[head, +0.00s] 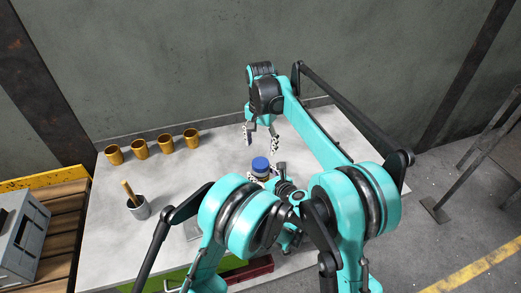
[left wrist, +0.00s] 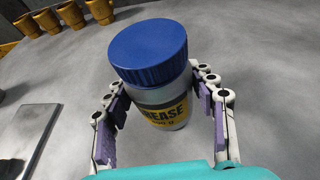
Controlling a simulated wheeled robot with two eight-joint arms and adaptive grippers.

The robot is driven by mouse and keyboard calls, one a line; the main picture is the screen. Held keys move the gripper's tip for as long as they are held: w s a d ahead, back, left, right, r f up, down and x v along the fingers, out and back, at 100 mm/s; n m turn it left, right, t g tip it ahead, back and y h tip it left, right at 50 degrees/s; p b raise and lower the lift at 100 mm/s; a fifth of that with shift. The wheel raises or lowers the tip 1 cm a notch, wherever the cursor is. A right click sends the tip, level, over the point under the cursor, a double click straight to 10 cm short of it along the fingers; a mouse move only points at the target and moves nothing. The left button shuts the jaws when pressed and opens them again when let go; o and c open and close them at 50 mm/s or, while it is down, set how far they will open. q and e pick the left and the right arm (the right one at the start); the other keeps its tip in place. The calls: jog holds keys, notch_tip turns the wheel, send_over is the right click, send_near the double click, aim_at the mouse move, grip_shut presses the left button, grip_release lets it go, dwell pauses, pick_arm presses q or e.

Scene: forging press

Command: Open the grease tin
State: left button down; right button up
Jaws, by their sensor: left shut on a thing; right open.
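The grease tin (head: 260,168) stands on the grey table with its blue lid on. In the left wrist view the tin (left wrist: 165,110) is grey with a yellow and dark "GREASE" label, and the ribbed blue lid (left wrist: 148,52) sits on top. My left gripper (left wrist: 165,115) is shut around the tin's body below the lid, one purple-padded finger on each side. In the head view my left gripper (head: 263,177) is partly hidden behind my arm. My right gripper (head: 261,142) is open and empty, pointing down above the table beyond the tin.
Several brass-coloured cups (head: 140,149) stand in a row at the table's back left. A grey pot (head: 138,208) with a wooden handle stands at the left. A flat grey plate (left wrist: 22,135) lies left of the tin. The table (head: 190,170) between cups and tin is clear.

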aim_at(261, 163)
jog(key=m, duration=2.1)
jog(key=shift+m, duration=0.3)
jog(key=shift+f, duration=4)
